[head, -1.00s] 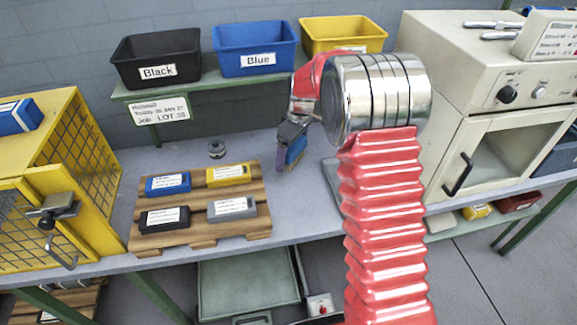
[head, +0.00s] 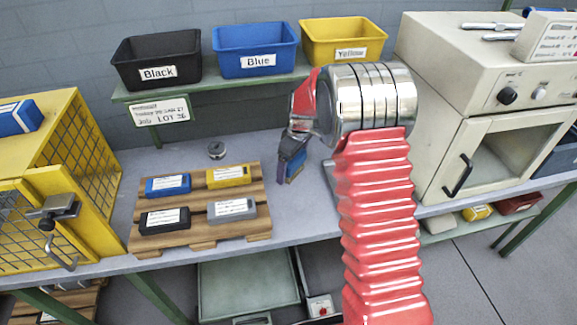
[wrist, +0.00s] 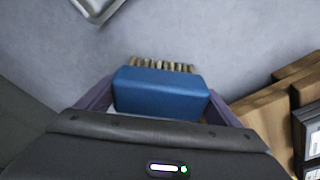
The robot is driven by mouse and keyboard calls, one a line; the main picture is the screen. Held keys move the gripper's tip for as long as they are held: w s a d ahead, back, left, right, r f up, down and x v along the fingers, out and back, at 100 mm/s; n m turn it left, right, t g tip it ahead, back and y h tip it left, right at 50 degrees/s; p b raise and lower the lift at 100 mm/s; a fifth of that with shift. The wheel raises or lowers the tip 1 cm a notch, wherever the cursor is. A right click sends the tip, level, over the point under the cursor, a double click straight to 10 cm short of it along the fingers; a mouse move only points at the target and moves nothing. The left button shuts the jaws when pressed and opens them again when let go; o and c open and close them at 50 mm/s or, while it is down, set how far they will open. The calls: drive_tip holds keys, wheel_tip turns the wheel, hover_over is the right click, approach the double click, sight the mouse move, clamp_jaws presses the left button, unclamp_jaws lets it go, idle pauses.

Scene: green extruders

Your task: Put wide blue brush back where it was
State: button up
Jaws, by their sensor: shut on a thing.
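My gripper (head: 285,178) is shut on the wide blue brush (wrist: 160,94). In the wrist view the brush has a blue body and a row of tan bristles pointing away from the gripper, with a purple finger on each side. In the head view only a small part of the brush (head: 297,165) shows, hanging at the gripper's end over the grey table (head: 240,146), right of the wooden pallet. I cannot tell whether its bristles touch the table.
The wooden pallet (head: 203,241) holds blue, yellow, black and grey blocks. Black (head: 157,58), blue (head: 255,47) and yellow (head: 343,40) bins stand on the back shelf. A yellow cage (head: 85,150) is left; an oven (head: 490,110) is right.

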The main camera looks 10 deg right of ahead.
drive_tip(key=o, duration=0.9)
drive_tip(key=shift+f, duration=0.1)
drive_tip(key=r, duration=0.4)
drive_tip(key=d+r, duration=0.1)
drive_tip(key=r, duration=0.2)
drive_tip(key=s+r, duration=0.1)
drive_tip(key=r, duration=0.3)
drive_tip(key=shift+s+d+r, duration=0.1)
drive_tip(key=shift+d+r, duration=0.05)
drive_tip(key=shift+r, duration=0.4)
